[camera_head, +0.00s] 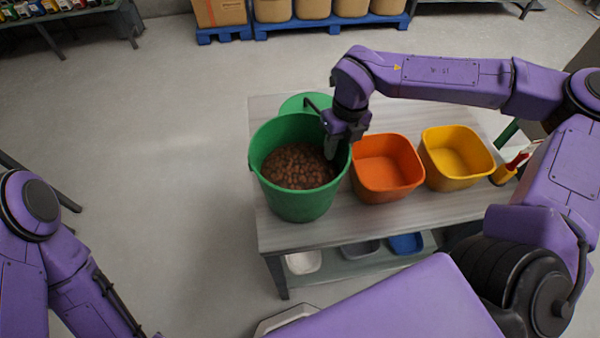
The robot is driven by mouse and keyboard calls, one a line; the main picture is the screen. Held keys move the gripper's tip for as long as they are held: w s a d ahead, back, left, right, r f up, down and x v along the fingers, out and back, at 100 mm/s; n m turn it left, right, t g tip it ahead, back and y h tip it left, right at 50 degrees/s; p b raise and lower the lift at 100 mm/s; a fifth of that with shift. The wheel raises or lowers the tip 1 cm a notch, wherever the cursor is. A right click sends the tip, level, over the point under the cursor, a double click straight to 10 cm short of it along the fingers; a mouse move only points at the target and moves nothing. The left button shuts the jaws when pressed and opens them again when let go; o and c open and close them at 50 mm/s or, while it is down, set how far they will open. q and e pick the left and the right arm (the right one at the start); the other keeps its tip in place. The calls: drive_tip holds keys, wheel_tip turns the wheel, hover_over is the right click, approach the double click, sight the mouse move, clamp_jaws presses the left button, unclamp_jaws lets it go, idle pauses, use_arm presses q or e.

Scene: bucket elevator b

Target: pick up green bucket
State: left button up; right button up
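The green bucket (290,207) stands upright at the left end of the table (385,219). It holds many brown, roundish pieces (298,165). My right gripper (331,153) points down at the bucket's right rim, with its fingertips at or just inside the rim. I cannot tell whether the fingers touch or grip it. A thin dark part beside the gripper reaches left above the bucket. My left arm is at the lower left; its gripper is out of view.
An orange bin (386,190) and a yellow bin (457,183) stand right of the bucket. A green round thing (296,103) shows behind it. A lower shelf holds small white (303,262) and blue (406,243) containers. Boxes on blue pallets (331,22) stand behind.

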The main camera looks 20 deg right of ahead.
clamp_jaws()
drive_tip(key=shift+w+r, duration=0.1)
idle(1.2)
